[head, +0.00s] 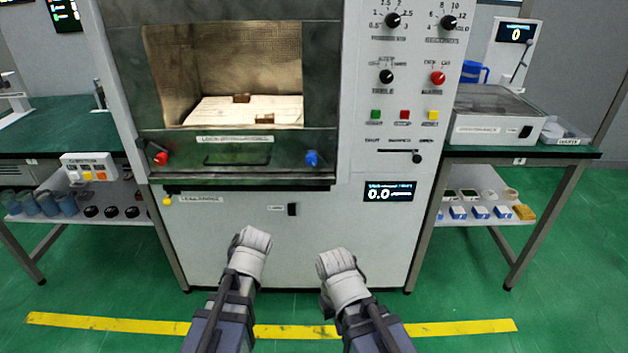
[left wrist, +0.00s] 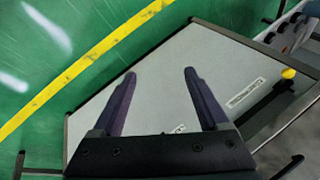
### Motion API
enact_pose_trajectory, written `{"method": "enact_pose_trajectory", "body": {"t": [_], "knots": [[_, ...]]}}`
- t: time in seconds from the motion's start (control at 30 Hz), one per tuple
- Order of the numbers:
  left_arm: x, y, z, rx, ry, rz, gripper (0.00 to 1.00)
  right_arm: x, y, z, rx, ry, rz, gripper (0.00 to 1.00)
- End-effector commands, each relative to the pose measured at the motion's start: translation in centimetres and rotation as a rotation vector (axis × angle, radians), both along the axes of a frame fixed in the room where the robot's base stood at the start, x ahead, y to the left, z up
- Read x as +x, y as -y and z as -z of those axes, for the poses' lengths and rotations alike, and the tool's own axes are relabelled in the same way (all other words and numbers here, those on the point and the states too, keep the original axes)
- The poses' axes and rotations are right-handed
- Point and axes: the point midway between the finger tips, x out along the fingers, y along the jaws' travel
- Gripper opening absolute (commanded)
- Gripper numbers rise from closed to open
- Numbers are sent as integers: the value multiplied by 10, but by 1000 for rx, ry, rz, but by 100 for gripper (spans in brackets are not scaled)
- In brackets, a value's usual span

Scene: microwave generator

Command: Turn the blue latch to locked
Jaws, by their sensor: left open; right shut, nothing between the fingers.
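The blue latch (head: 311,158) is at the lower right of the microwave generator's door frame in the head view. Its small handle looks about upright, and its lock marking is too small to read. My left gripper (left wrist: 160,73) is open with nothing between its fingers, in front of the cabinet. In the head view, my left wrist is below and left of the blue latch, well apart from it. My right gripper (head: 337,268) is shut and empty, low in front of the cabinet and also apart from the latch. Its fingertips are mostly hidden.
A red latch (head: 160,158) is at the door's lower left, with a dark handle bar (head: 237,162) between the latches. A control panel (head: 402,80) with knobs and buttons is on the right. Benches stand on both sides.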

Motion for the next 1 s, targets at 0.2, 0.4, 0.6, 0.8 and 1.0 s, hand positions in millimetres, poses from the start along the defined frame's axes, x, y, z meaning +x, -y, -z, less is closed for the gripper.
{"method": "enact_pose_trajectory", "body": {"t": [0.2,0.4,0.6,0.8,1.0], "knots": [[93,0,-49,481,189,419,77,0,0,15,0,0,0,0],[162,67,-126,1046,299,884,77,0,0,14,0,0,0,0],[189,148,-168,1505,332,1219,77,0,0,14,0,0,0,0],[192,182,-178,1689,331,1341,77,0,0,15,0,0,0,0],[193,184,-179,1700,330,1347,77,0,0,15,0,0,0,0]]}}
